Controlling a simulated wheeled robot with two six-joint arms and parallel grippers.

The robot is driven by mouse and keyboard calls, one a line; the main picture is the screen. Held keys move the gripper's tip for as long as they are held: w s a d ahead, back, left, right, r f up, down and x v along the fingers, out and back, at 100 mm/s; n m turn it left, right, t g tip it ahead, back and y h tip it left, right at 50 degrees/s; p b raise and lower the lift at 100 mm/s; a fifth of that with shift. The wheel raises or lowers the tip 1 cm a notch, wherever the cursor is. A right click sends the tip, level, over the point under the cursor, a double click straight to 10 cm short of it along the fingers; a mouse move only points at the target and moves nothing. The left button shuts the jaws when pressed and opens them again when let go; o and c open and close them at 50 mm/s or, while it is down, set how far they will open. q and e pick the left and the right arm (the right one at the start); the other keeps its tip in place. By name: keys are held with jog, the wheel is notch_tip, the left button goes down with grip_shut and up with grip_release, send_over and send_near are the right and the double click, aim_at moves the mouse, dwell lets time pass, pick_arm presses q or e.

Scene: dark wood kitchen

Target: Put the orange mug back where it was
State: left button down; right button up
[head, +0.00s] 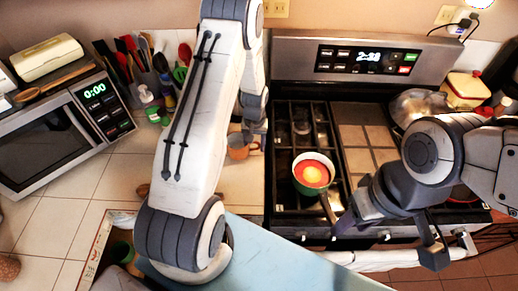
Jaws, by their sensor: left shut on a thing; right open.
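The orange mug (238,148) is on the tiled counter side, just left of the stove, partly covered by my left arm and gripper. My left gripper (254,132) is at the mug's upper right and shut on it; the exact grip is partly hidden. Whether the mug touches the counter cannot be told. My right gripper (390,240) is open and empty in front of the stove's front edge, at the right.
A microwave (62,135) and a cluster of utensils (132,62) stand at the left. A metal bowl (415,103) sits at the back right. Bare tiles (100,180) lie front left.

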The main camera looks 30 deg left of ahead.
pick_arm(q)
notch_tip(320, 180, down, 2)
jog(key=shift+p, duration=0.35)
jog(key=shift+f, duration=0.2)
jog(key=shift+f, duration=0.25)
jog(key=shift+c, duration=1.2)
grip_release()
jog(key=shift+r, duration=0.1)
